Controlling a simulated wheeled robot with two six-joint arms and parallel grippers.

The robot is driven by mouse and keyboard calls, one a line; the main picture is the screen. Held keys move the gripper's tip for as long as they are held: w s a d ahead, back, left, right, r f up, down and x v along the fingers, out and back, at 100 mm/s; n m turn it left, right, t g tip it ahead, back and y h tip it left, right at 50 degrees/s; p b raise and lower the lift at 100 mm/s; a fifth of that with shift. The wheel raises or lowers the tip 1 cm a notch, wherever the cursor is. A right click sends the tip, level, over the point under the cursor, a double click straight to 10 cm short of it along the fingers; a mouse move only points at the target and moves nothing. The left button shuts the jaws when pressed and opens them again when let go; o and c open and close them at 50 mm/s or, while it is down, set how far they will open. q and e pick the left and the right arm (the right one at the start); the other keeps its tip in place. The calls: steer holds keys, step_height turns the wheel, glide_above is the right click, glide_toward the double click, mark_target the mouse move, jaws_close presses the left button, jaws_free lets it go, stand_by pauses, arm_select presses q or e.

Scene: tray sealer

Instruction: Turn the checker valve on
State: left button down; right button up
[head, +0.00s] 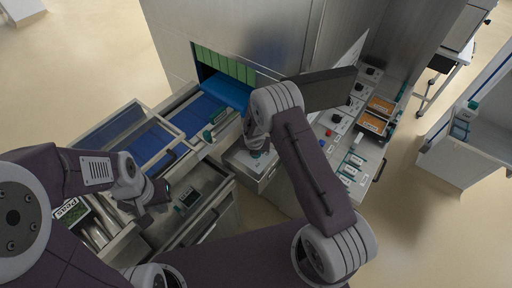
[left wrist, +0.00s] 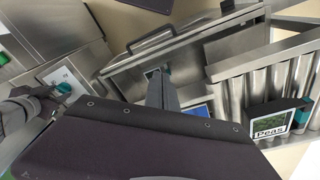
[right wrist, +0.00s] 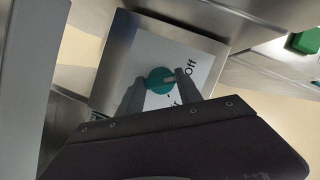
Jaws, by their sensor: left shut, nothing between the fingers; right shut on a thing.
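The checker valve is a round teal knob (right wrist: 157,77) on a white plate (right wrist: 190,50) set in a steel box, printed "Off". A pale mark on the knob points roughly toward "Off"; other lettering below is partly hidden by a finger. My right gripper (right wrist: 162,90) is shut on the knob, one finger on each side. The knob also shows in the left wrist view (left wrist: 64,88), beside the right gripper's fingers. In the head view the arm mostly hides the steel box (head: 245,160). My left gripper (left wrist: 161,88) is shut and empty, above the steel machine.
A box labelled "Peas" (left wrist: 275,120) sits by steel rollers (left wrist: 235,97). Left of the valve box are blue belt sections (head: 160,140) and a clear hinged cover (head: 110,125). A control panel (head: 350,150) with knobs and buttons stands to the right. A green block (right wrist: 304,41) is near the valve box.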

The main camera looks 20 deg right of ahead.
steer(key=shift+a+r+m+h+p, duration=0.1)
steer(key=shift+r+m+h+p, duration=0.1)
steer(key=shift+m+p, duration=0.25)
steer(key=shift+r+m+h+p, duration=0.1)
steer(key=shift+m+h+p, duration=0.15)
steer(key=shift+m, duration=0.3)
steer(key=shift+w+f+m+g+h+p, duration=0.15)
steer(key=shift+m+g+h+p, duration=0.15)
steer(key=shift+m+p, duration=0.45)
steer(key=shift+f+m+g, duration=0.2)
steer(key=shift+m+g, duration=0.1)
steer(key=shift+m, duration=0.75)
steer(key=shift+a+m+h+b, duration=0.1)
steer(key=shift+m+h+b, duration=0.15)
steer(key=shift+m+b, duration=0.25)
steer(key=m+b, duration=0.1)
steer(key=m+g+b, duration=0.1)
steer(key=m+b, duration=0.1)
steer(key=m+g+h+b, duration=0.1)
steer(key=m, duration=0.1)
steer(key=shift+w+f+b, duration=0.15)
steer(key=shift+f+b, duration=0.1)
steer(key=shift+b, duration=0.15)
steer(key=shift+r+m+g+b, duration=0.15)
steer(key=shift+m+g+b, duration=0.25)
steer(key=shift+m+b, duration=0.55)
steer(key=shift+r+m+g+b, duration=0.15)
steer(key=shift+m+g+b, duration=0.25)
steer(key=shift+m+b, duration=0.55)
steer(key=o, duration=1.4)
